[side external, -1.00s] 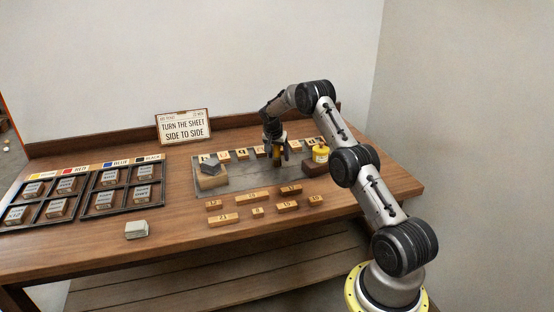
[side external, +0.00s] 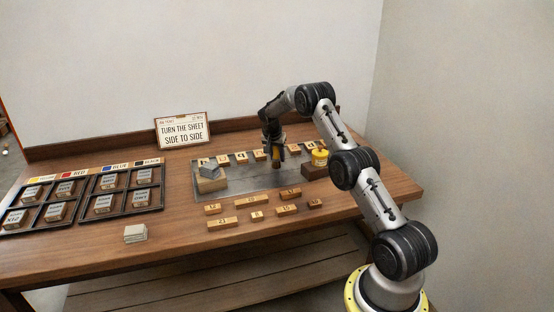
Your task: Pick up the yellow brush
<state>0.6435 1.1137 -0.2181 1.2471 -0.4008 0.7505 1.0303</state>
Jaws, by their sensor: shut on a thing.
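My gripper (side external: 274,148) points down over the grey plate on the bench, near its back row of numbered blocks.
The grey plate (side external: 240,186) also bears a wooden block with a dark grey piece (side external: 211,172) at left. Several numbered wooden blocks (side external: 223,221) lie in front. Dark trays of type (side external: 105,187) fill the left. A small pale stack (side external: 135,233) stands near the front edge.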

